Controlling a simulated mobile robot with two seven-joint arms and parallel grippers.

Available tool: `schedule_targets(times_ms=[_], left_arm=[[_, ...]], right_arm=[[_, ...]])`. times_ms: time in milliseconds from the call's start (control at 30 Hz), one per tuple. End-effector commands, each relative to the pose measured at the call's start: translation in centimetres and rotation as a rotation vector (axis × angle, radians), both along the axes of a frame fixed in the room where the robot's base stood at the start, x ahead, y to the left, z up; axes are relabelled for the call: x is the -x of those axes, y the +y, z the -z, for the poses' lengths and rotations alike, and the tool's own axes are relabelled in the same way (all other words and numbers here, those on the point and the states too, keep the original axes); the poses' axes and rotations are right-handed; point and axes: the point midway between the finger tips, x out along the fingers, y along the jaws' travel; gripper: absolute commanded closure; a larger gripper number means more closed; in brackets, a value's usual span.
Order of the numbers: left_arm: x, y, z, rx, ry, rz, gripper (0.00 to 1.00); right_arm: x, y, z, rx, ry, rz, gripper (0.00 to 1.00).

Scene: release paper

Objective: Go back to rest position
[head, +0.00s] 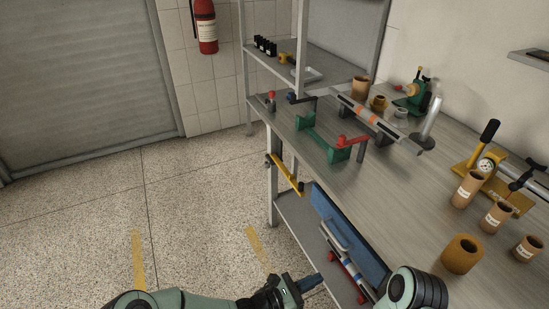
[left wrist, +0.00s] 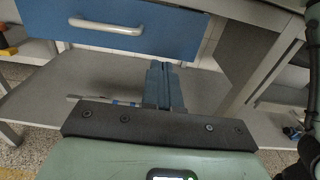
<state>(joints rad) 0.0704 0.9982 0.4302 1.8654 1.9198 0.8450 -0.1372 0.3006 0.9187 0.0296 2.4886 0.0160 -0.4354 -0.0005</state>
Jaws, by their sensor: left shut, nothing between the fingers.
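My left gripper (head: 310,283) is low in the head view, in front of the workbench and near its lower shelf. In the left wrist view its two blue-grey fingers (left wrist: 164,85) are together with nothing between them. They point toward the bench, below the blue drawer. My right arm's gripper does not show; a green and black arm part shows at the bottom right of the head view.
The workbench (head: 420,170) carries a green device, several brown containers (head: 462,254) and yellow tools. Its blue drawer (head: 345,235) with a pale handle is close to my left gripper; the drawer also shows in the left wrist view (left wrist: 150,28). Speckled floor (head: 90,235) is clear at left.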

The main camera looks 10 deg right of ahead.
Motion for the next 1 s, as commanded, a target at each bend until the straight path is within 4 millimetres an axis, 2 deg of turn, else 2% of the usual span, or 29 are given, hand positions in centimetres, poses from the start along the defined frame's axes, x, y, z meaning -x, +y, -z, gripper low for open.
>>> schedule_targets(times_ms=[67, 133, 167, 267, 367, 400, 500, 600, 700, 800, 900, 1000], left_arm=[[0.4, 0.1, 0.2, -0.014, 0.0, 0.012, 1.0], [1.6, 0.3, 1.0, -0.06, -0.004, 0.053, 1.0], [2.4, 0.6, 1.5, -0.091, -0.008, 0.082, 1.0], [6.7, 2.3, 4.3, -0.249, -0.027, 0.223, 1.0], [12.0, 5.9, 7.9, -0.458, -0.07, 0.406, 1.0], [14.1, 7.7, 9.2, -0.541, -0.094, 0.481, 1.0], [18.6, 13.0, 11.8, -0.739, -0.176, 0.659, 1.0], [21.9, 18.4, 13.1, -0.908, -0.289, 0.813, 1.0], [23.9, 23.0, 13.4, -1.039, -0.431, 0.936, 1.0], [24.7, 26.1, 12.8, -1.128, -0.579, 1.01, 1.0], [24.9, 27.7, 12.0, -1.174, -0.706, 1.045, 1.0], [24.9, 28.4, 11.4, -1.196, -0.791, 1.055, 1.0]], right_arm=[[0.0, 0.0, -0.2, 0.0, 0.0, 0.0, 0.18], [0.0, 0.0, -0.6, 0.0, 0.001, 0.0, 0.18], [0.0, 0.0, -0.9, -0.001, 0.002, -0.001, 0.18], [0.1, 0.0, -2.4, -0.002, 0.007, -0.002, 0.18], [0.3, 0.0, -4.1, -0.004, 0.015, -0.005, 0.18], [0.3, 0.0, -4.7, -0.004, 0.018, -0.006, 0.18], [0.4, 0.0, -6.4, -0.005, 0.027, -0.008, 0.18], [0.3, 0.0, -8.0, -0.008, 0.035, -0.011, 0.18], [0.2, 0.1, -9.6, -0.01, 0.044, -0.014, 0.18], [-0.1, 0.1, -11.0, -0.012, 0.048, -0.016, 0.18], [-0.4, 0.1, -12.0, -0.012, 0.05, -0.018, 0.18], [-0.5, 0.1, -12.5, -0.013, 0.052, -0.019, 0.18]])
